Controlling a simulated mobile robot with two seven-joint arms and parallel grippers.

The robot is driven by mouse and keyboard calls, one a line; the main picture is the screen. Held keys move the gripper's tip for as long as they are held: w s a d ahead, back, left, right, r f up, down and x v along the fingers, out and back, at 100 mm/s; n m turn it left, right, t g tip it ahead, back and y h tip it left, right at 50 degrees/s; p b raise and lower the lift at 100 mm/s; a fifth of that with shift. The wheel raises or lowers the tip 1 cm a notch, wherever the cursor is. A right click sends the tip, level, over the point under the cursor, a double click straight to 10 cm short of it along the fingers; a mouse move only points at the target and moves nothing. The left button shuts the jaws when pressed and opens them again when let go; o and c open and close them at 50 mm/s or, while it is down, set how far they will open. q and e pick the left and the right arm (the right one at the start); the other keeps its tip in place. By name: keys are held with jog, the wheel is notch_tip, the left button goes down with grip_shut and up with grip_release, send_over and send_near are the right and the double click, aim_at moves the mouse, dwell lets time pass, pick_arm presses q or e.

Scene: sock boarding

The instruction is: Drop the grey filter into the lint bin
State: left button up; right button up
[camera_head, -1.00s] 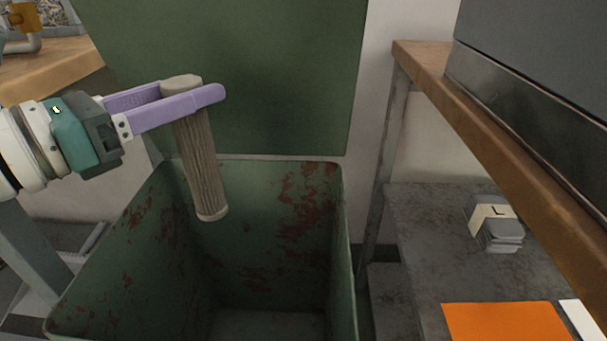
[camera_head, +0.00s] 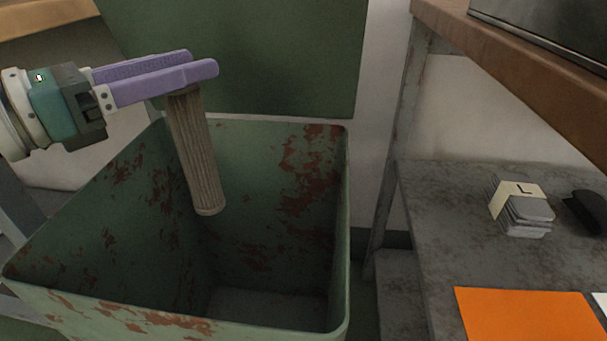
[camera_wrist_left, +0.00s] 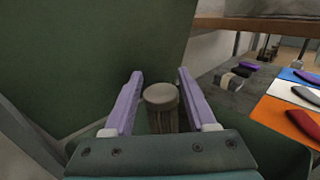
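The grey filter (camera_head: 198,160) is a ribbed cylinder. It hangs nearly upright, slightly tilted, over the mouth of the lint bin, with its lower end below the back rim level in the picture. The lint bin (camera_head: 130,317) is green with rusty patches and open at the top. My left gripper (camera_head: 205,65), with purple fingers, is above the filter. In the left wrist view (camera_wrist_left: 160,75) its fingers stand apart, and the filter's round top (camera_wrist_left: 161,93) shows between them with narrow gaps, seemingly below them. The gripper looks open. My right gripper is out of view.
A green panel (camera_head: 240,60) stands behind the bin. To the right is a grey shelf (camera_head: 440,215) with a stack marked L (camera_head: 525,210) and an orange sheet (camera_head: 530,315). A wooden worktop (camera_head: 530,60) overhangs it.

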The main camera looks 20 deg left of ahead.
pick_arm(q)
jog(key=o, duration=0.4)
jog(key=shift+s, duration=0.1)
jog(key=p+v, duration=0.1)
jog(key=v, duration=0.8)
jog(key=shift+s+a, duration=0.25)
jog(key=shift+s, duration=0.1)
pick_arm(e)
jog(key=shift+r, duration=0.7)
